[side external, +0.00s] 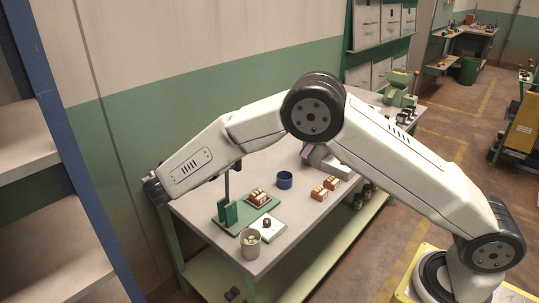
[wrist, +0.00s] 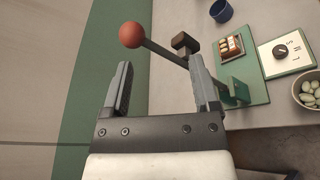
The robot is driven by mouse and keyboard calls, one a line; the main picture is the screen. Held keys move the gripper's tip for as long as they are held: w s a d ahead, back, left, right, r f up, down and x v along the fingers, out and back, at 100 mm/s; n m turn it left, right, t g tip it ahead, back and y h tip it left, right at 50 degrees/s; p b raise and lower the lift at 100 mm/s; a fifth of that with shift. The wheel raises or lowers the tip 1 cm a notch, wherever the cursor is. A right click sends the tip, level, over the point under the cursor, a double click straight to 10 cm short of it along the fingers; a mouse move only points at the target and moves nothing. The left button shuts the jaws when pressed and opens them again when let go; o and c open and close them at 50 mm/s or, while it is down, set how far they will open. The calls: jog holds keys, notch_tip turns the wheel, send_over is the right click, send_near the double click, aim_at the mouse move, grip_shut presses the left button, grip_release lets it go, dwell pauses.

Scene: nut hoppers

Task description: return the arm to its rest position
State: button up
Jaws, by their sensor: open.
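In the wrist view my gripper (wrist: 163,72) is open, its two grey fingers wide apart with nothing held between them. A lever with a red ball knob (wrist: 132,35) shows beyond the fingertips; its dark rod runs down right behind the right finger towards a green bracket (wrist: 236,88). I cannot tell how close the lever is to the fingers. In the side view my arm is bent in an arch over the bench (side external: 206,212), its wrist end past the left edge near the wall. The fingers are hidden there.
A green plate (side external: 230,225) carries the green bracket and an orange-and-white block. Nearby are a blue cup (side external: 285,180), a white dial card (side external: 272,236), a grey bucket (side external: 251,246) of pale pieces and orange blocks (side external: 325,187). A shelf rack (side external: 75,140) stands left.

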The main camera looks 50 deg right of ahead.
jog(key=s+d+f+m+g+y, duration=0.35)
jog(key=s+d+y, duration=0.35)
jog(key=s, duration=0.4)
jog(key=s+f+m+t+y, duration=0.2)
jog(key=s+m+y, duration=0.6)
jog(key=s, duration=0.7)
